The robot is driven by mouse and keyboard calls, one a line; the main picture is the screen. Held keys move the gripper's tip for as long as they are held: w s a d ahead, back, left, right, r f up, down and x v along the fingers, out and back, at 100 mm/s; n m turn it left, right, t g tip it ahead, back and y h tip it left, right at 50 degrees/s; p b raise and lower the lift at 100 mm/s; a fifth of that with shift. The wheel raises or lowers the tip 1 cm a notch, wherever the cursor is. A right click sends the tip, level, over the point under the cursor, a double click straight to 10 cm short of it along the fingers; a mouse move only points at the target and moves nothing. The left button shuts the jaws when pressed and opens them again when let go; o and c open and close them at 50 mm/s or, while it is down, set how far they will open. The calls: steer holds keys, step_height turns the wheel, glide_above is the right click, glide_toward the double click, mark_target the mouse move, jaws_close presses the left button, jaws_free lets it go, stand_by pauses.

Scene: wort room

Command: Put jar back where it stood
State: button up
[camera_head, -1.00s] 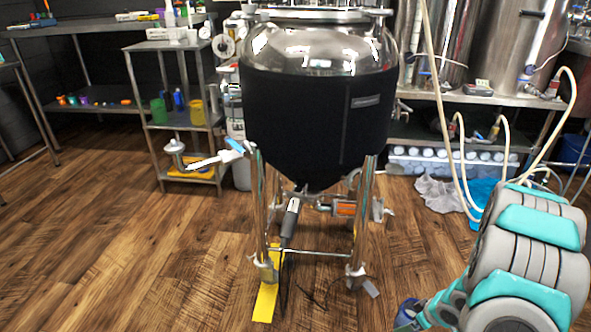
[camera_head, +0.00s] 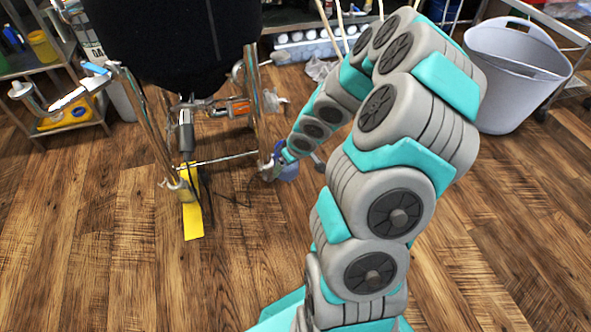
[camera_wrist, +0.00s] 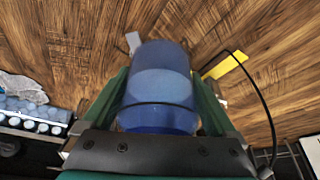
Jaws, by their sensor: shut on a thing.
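In the wrist view, a blue see-through jar (camera_wrist: 158,85) fills the middle of the picture. My gripper (camera_wrist: 160,95) is shut on it, with one green finger on each side. Wooden floor shows beyond the jar, and the jar appears held above it. In the head view, the jar (camera_head: 288,170) is small and partly hidden at the end of my arm, close to the right front leg of the kettle stand. My gripper is mostly hidden there by my arm.
A black-wrapped kettle (camera_head: 165,45) stands on metal legs, with a yellow strip (camera_head: 192,205) on the floor beside a leg. A grey bin (camera_head: 515,85) stands at right. A shelf (camera_head: 50,70) is at left. The wooden floor in front is clear.

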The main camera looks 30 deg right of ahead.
steer(key=w+a+r+m+h, duration=0.1)
steer(key=w+a+r+m, duration=0.1)
steer(key=w+a+r, duration=0.4)
step_height(320, 180, up, 4)
steer(key=shift+w+a+r, duration=0.1)
steer(key=shift+w+a, duration=0.2)
steer(key=shift+a, duration=0.65)
